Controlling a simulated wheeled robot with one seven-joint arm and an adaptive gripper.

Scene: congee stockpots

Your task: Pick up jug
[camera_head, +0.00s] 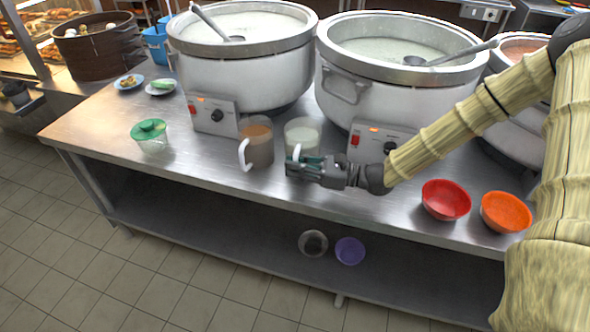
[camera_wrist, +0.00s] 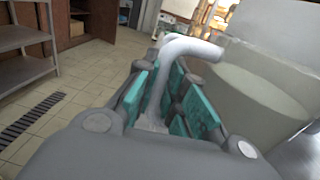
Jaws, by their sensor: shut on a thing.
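Two jugs stand on the steel counter. The jug with whitish contents (camera_head: 303,133) is close to my gripper (camera_head: 291,165), just in front of the right stockpot. Its white handle (camera_head: 296,152) lies at my gripper's fingers. In the wrist view the white handle (camera_wrist: 184,50) passes between the green finger pads, and my gripper (camera_wrist: 172,95) is shut on it. The pale jug body (camera_wrist: 255,95) shows to the right there. The other jug, with brown contents (camera_head: 258,143) and a white handle, stands just to the left. Whether the held jug touches the counter is hard to tell.
Two large steel stockpots (camera_head: 241,75) (camera_head: 392,95) with ladles stand behind the jugs. Red (camera_head: 446,200) and orange (camera_head: 506,213) bowls sit at right. The counter's front edge is near my gripper.

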